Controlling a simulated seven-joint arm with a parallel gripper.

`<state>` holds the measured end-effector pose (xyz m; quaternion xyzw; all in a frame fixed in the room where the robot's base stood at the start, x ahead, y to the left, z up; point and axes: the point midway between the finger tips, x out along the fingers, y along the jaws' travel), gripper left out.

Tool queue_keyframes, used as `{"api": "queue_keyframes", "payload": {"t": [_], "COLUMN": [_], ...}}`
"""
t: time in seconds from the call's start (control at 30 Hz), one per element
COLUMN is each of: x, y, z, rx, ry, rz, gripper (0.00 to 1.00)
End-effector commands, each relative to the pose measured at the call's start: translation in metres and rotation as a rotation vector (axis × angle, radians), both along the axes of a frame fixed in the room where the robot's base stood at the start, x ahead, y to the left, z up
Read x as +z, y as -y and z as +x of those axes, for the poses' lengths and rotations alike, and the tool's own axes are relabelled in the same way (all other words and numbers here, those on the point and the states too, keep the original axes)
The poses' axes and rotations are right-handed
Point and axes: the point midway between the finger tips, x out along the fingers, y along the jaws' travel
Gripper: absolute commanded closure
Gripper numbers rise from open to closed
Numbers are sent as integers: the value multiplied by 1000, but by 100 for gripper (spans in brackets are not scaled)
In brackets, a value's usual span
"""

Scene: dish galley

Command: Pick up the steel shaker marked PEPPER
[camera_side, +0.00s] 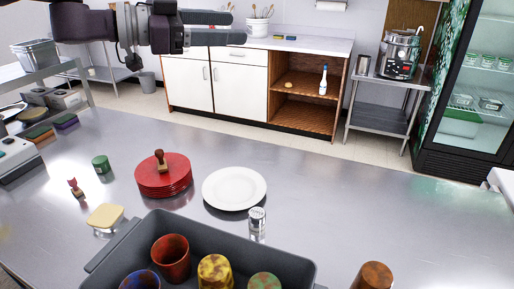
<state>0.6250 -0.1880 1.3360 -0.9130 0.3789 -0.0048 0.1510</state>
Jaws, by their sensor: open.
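A small shaker (257,224) with a steel-coloured top stands upright on the steel table, just below the white plate and close to the rim of the grey bin. Its marking is too small to read. My gripper (236,28) is at the top of the side view, high above the table and well away from the shaker. Its fingers point to the right, are apart and hold nothing.
A grey bin (103,255) with several coloured cups fills the front. A white plate (234,203), a stack of red discs (176,190) with a wooden-handled item on top, a green tin (100,164) and a brown cup (374,276) stand around. The table's right side is clear.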

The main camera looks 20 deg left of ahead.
Motion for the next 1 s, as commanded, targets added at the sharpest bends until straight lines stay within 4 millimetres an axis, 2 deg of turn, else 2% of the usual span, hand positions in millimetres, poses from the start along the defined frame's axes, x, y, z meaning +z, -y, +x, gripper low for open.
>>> {"api": "queue_keyframes", "payload": {"t": [0.1, 0.2, 0.3, 0.37, 0.5, 0.6, 0.7, 0.8, 0.87, 1.0], "x": [-49, -91, -134, -173, -263, -320, -367, -399, -409, -418], "y": [30, 43, 44, 44, 44, 44, 44, 44, 46, 61], "z": [-11, -30, -54, -56, -56, -56, -56, -55, -55, -52], "rx": [-235, -415, -577, -571, -569, -569, -567, -567, -567, -569], "ry": [-116, -244, -397, -407, -403, -397, -393, -387, -385, -382], "rz": [39, 82, 132, 125, 122, 123, 124, 126, 127, 128], "gripper": [39, 39, 39, 39, 39, 39, 39, 39, 39, 39]}}
